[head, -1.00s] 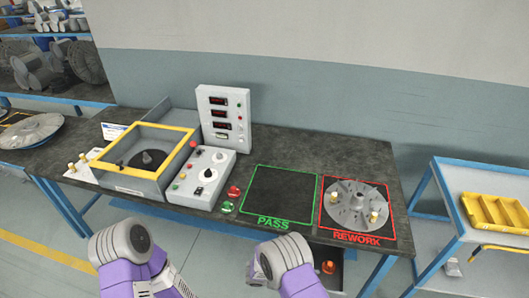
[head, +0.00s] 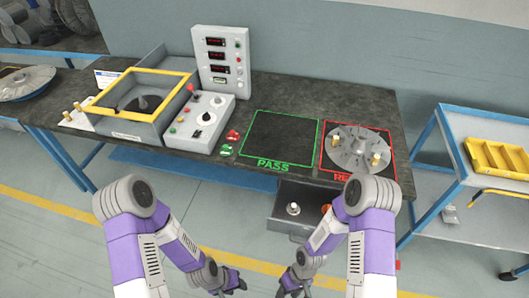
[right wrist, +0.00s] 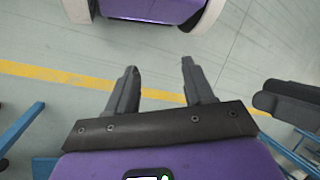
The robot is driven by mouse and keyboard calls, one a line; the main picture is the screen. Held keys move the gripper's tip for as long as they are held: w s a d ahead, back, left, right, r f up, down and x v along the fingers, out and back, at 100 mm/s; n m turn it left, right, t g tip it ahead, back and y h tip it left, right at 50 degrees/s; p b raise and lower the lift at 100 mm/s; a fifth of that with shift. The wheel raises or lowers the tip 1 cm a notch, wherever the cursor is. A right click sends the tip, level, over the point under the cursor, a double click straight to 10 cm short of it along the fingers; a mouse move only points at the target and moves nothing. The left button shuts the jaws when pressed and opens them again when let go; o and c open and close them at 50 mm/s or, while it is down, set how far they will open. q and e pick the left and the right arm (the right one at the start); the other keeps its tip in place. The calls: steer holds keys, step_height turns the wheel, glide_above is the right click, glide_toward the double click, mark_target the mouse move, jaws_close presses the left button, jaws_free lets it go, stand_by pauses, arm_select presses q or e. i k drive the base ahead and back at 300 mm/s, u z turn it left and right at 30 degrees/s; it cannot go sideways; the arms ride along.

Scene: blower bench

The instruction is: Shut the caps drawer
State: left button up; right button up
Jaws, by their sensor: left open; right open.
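The caps drawer (head: 286,223) is pulled out below the front edge of the bench, under the rework square. It is a dark open box. A pale knob-like cap (head: 293,209) and an orange one (head: 326,209) show inside. My right arm hides its right part. My left gripper (head: 236,284) is open and empty, low in front of the bench and apart from the drawer. My right gripper (head: 289,288) is below the drawer in the picture, apart from it. Its two fingers (right wrist: 160,82) stand apart over bare floor in the right wrist view.
The bench (head: 190,165) carries a yellow-framed fixture (head: 140,95), a control box (head: 200,122) and a display panel (head: 219,60). A finned disc (head: 357,150) lies on the rework square; the pass square (head: 270,137) is empty. A blue-framed cart (head: 485,120) stands right.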

mark_target(311, 199)
steer(key=k, duration=0.5)
steer(key=u, duration=1.6)
steer(key=i, duration=1)
steer(key=z, duration=2.2)
